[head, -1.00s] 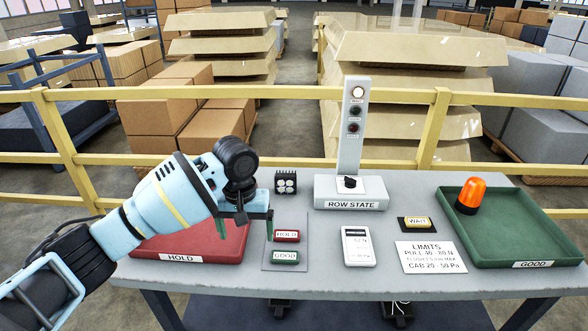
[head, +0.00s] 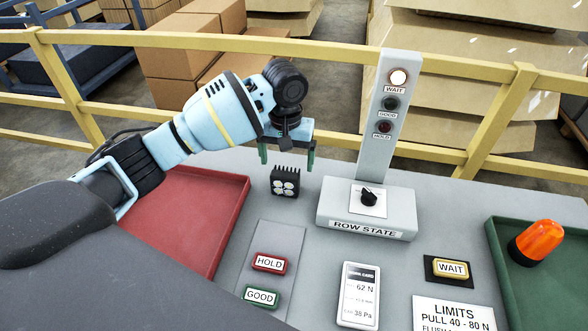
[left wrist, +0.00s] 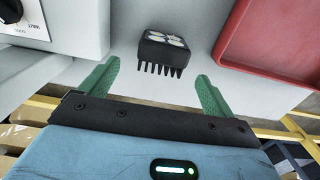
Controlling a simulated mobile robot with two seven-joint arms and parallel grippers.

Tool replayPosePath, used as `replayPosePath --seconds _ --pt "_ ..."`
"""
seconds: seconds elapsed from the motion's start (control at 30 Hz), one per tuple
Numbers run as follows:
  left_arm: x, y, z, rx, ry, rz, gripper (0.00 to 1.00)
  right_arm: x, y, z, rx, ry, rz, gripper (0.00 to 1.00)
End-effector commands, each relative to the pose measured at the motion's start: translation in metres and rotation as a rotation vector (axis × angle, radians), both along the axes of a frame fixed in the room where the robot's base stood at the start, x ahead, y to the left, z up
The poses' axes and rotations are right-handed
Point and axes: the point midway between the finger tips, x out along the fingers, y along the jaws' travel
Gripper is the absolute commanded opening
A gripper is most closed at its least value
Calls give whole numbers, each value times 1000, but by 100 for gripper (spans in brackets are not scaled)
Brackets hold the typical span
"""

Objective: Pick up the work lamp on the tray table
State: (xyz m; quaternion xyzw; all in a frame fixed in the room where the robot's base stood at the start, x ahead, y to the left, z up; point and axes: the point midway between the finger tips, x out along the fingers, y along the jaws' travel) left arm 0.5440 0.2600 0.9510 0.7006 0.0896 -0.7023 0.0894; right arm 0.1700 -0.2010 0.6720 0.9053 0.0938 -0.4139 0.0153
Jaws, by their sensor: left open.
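The work lamp (head: 285,181) is a small black block with several round white lenses and fins on top. It stands on the grey tray table (head: 300,232), between the red tray and the row state post. In the left wrist view the lamp (left wrist: 163,50) lies ahead of the fingers, fins toward the gripper. My left gripper (head: 287,158) is open and empty, just above and behind the lamp in the head view. Its green fingers (left wrist: 156,88) stand wide apart on either side of the lamp's width, with no contact visible. My right gripper is not in view.
The ROW STATE post (head: 366,210) stands close right of the lamp. The red tray (head: 243,190) is at the left, the green tray (head: 499,262) with an orange beacon (head: 537,241) at the right. A yellow rail (head: 330,52) runs behind the table.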

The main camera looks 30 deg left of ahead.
Motion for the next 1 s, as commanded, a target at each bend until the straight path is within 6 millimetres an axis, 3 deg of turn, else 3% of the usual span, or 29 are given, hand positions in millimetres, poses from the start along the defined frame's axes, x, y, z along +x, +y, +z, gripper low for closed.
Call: replayPosePath --seconds 0.17,0.4,0.57,1.0 --pt "0 0 -4 0 2 0 89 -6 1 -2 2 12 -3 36" --pt "-1 0 -27 1 3 0 89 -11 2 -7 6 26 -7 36" --pt "-1 0 -29 1 1 0 89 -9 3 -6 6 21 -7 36" --pt "-3 1 -78 1 0 0 89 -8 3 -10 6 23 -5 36"
